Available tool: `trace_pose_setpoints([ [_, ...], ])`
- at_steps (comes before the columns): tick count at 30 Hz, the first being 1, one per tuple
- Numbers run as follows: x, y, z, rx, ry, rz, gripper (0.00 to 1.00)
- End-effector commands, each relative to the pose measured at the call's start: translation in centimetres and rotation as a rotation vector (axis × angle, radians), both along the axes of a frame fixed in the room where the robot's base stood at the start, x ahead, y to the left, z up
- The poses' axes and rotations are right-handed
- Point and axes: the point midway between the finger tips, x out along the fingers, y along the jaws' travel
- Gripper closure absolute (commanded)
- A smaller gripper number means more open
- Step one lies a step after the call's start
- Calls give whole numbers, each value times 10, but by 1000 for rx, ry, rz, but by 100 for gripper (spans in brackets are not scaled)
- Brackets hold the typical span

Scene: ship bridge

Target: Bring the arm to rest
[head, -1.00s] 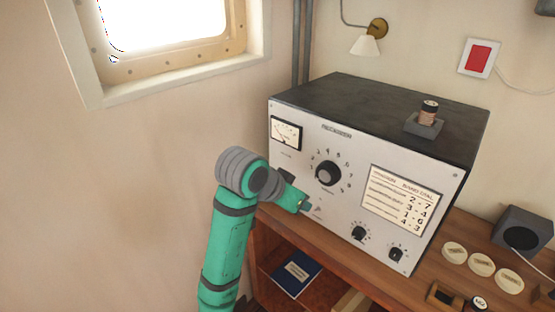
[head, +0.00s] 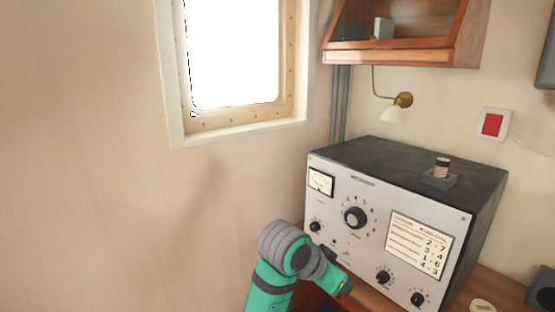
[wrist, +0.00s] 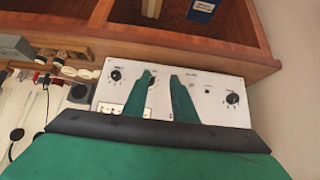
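My arm is green with grey bands and reaches in from the bottom of the head view. My gripper (head: 345,288) is in front of the lower part of the radio set's (head: 390,160) pale front panel, left of its two lower right knobs. In the wrist view the two green fingers of my gripper (wrist: 164,80) stand apart with nothing held between them. The panel (wrist: 212,100) shows behind and between them. I cannot tell the exact gap between fingertips and panel.
The radio stands on a wooden desk (head: 465,290). A small block with a cylinder (head: 441,168) sits on top of it. A wall lamp (head: 393,113) and a wooden shelf (head: 400,57) are above. A dark blue book (wrist: 202,10) shows below the desk. Bare wall lies left.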

Motion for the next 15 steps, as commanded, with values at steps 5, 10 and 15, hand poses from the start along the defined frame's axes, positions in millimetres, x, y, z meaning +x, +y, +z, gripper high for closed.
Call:
trace_pose_setpoints([
  [5, 1, -10, -14, -55, 0, 15, 75],
  [10, 3, -17, -28, -112, -2, 40, 75],
  [15, 4, -25, -46, -184, -4, 75, 75],
])
